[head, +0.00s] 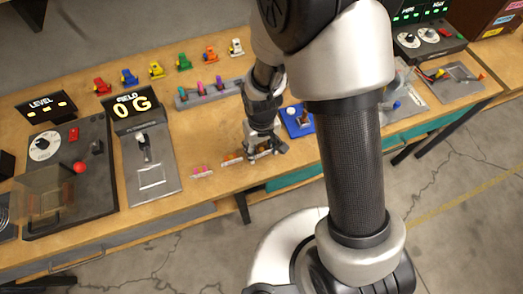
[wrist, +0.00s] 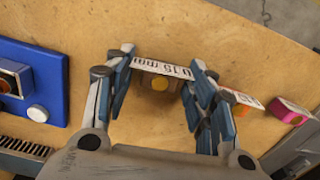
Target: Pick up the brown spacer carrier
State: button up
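The brown spacer carrier (wrist: 160,82) is a small block with a white label strip and a yellow round spot. In the wrist view it sits between the two fingers of my gripper (wrist: 163,66). The fingers are spread on either side of it, with the label reaching close to both; I cannot tell whether they touch it. In the head view my gripper (head: 264,150) is low over the front edge of the wooden table and mostly hides the brown carrier.
An orange carrier (wrist: 243,100) lies right beside the right finger, with a pink carrier (wrist: 288,111) beyond it. A blue box (wrist: 30,80) with a white knob stands at left. The grey rack with coloured pegs (head: 208,92) is behind my gripper. The table (head: 222,185) ends close in front.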

jog(key=c, duration=0.8)
